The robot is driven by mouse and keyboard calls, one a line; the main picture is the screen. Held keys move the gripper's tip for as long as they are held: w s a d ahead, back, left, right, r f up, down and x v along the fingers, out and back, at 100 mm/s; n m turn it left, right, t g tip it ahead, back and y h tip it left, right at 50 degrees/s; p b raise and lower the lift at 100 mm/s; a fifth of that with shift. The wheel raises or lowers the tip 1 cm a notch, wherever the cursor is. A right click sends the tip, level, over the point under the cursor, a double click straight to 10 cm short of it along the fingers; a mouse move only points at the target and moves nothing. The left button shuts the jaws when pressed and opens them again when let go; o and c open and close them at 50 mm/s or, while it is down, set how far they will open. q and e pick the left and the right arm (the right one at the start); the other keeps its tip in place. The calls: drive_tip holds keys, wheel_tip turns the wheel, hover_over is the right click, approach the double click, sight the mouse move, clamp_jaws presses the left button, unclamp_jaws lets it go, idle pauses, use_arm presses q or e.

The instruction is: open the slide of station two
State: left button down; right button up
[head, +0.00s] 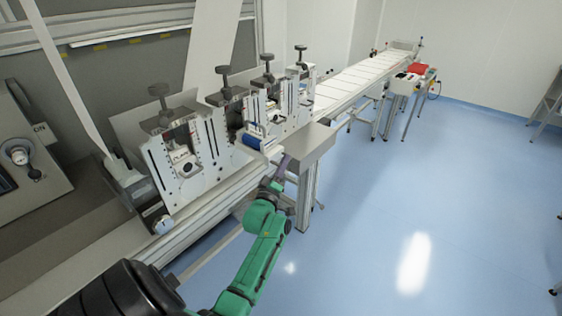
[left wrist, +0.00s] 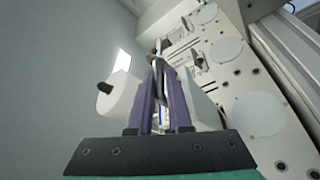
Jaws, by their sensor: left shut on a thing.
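The converter's stations stand in a row along the machine, each with metal plates and a dark knob on top. The second station from the left (head: 224,98) has a knob above it and a blue roller (head: 252,142) at its front right. My left gripper (head: 283,164), at the end of a green arm, is in front of and below that roller. In the left wrist view its purple fingers (left wrist: 158,65) are close together on a small part, mostly hidden between the tips. I cannot make out the slide clearly. My right gripper is not in view.
The nearest station (head: 185,160) is left of my gripper.

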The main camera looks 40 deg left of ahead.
use_arm(q)
drive_tip(key=shift+d+r, duration=0.2)
drive_tip(key=shift+d, duration=0.4)
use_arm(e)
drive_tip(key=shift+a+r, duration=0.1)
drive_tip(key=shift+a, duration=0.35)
use_arm(q)
drive_tip(key=c, duration=0.9)
unclamp_jaws()
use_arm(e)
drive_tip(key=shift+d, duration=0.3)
use_arm(q)
drive_tip(key=shift+f, duration=0.1)
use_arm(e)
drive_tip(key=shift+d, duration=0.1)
use_arm(q)
drive_tip(key=b+v, duration=0.3)
drive_tip(key=v, duration=1.1)
drive_tip(key=shift+s+d, duration=0.15)
drive_tip(key=shift+s, duration=0.1)
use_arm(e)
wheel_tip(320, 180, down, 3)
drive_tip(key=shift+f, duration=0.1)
